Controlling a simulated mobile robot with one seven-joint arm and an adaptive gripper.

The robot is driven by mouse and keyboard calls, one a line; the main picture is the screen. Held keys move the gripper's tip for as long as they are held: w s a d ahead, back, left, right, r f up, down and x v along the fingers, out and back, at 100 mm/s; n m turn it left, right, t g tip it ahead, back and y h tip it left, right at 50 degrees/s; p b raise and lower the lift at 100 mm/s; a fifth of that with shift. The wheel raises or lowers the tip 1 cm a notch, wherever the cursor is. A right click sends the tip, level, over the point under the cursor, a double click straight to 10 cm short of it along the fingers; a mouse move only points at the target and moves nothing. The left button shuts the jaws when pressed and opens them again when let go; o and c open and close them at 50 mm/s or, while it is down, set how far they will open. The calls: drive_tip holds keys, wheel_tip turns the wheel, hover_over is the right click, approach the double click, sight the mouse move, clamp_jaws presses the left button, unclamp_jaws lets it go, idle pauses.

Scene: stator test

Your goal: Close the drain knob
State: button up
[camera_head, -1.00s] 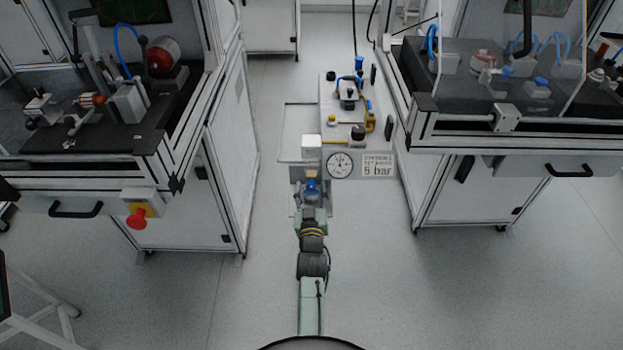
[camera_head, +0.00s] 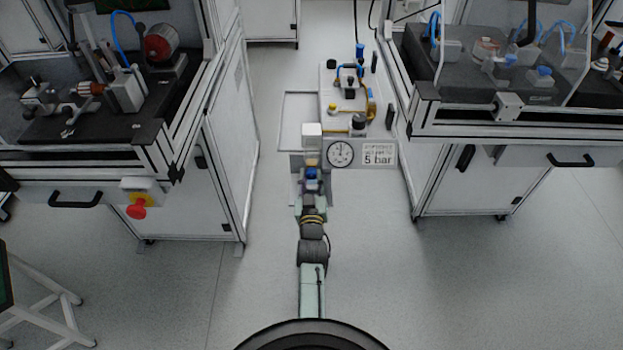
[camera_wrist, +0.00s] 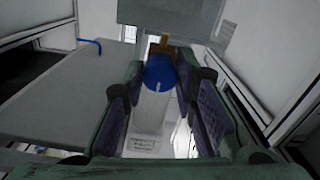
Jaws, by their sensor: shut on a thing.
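The drain knob, a round blue cap with a small pale mark (camera_wrist: 160,73), sits between my gripper's two padded fingers in the wrist view. A yellow brass fitting is just behind it, and a pale body with a small label is below. My gripper (camera_wrist: 161,82) is shut on the knob from both sides. The fingertips are small and partly hidden there.
A white bench with tools and valves lies behind.

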drive_tip(key=shift+r+m, duration=0.1)
drive_tip(key=shift+m, duration=2.2)
clamp_jaws()
drive_tip(key=o, duration=1)
unclamp_jaws()
